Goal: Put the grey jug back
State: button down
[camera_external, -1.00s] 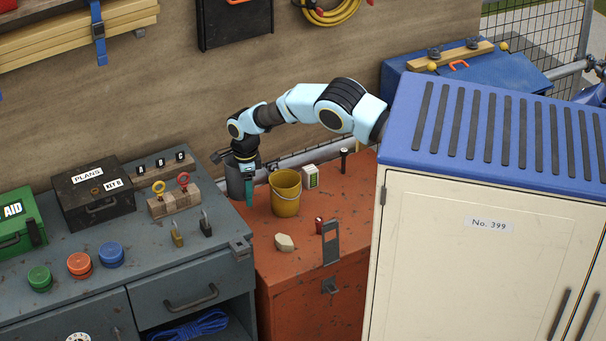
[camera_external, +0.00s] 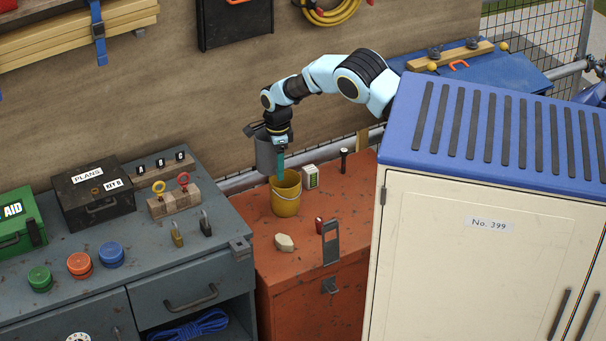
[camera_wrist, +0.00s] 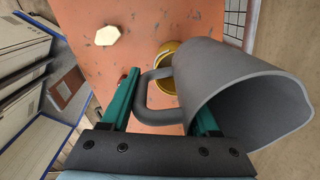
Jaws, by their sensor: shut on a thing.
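The grey jug (camera_external: 265,152) hangs in the air above the back of the orange chest, just above and behind the yellow bucket in the external view. In the wrist view the jug (camera_wrist: 240,88) fills the right side, its mouth facing the lower right. My gripper (camera_external: 279,166) is shut on the jug, with its green fingers (camera_wrist: 165,108) on either side of the handle. The handle's loop shows between the fingers. The jug's underside is hidden in both views.
The yellow bucket (camera_external: 286,194) stands on the orange chest (camera_external: 328,212), below the jug. The grey workbench (camera_external: 140,235) is left; a tall cream cabinet (camera_external: 470,270) is right.

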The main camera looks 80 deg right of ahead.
jog(key=s+d+n+p, duration=0.1)
jog(key=s+d, duration=0.5)
jog(key=s, duration=0.6)
jog(key=s+d, duration=0.5)
jog(key=s, duration=0.6)
jog(key=f+p, duration=0.1)
jog(key=f, duration=0.6)
jog(key=f+p, duration=0.2)
jog(key=f, duration=0.5)
jog(key=shift+d+f, duration=0.2)
jog(key=shift+f, duration=0.2)
jog(key=shift+f, duration=0.1)
jog(key=shift+c, duration=0.6)
grip_release()
